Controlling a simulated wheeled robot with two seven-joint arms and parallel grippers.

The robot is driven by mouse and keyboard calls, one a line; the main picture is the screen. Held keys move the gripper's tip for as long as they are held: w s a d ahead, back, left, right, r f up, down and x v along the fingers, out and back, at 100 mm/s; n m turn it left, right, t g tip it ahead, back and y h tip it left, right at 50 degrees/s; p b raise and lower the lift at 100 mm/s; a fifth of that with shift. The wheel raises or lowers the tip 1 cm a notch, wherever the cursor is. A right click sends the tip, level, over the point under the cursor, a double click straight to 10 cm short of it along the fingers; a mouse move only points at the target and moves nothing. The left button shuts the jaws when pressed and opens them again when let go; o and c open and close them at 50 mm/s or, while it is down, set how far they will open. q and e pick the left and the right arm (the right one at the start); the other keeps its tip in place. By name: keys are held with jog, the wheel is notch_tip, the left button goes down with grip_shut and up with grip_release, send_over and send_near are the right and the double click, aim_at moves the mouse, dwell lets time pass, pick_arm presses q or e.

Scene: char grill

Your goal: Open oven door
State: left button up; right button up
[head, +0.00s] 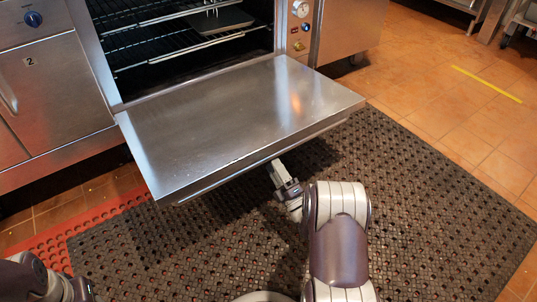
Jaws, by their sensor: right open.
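The oven door (235,115) is a steel panel hinged at its bottom edge. It is folded down and lies about level in front of the oven, so the oven cavity (185,58) is open to view. My right gripper (277,170) is at the door's front edge, low and partly under it.
Wire racks (130,52) and a dark tray (220,22) are inside the oven. A control panel (299,28) is right of the opening. A steel cabinet (55,90) stands on the left. A perforated black mat (420,190) covers the floor; the tiles at right are clear.

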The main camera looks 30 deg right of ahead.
jog(key=p+v, duration=0.1)
jog(key=v, duration=0.6)
jog(key=shift+s, duration=0.3)
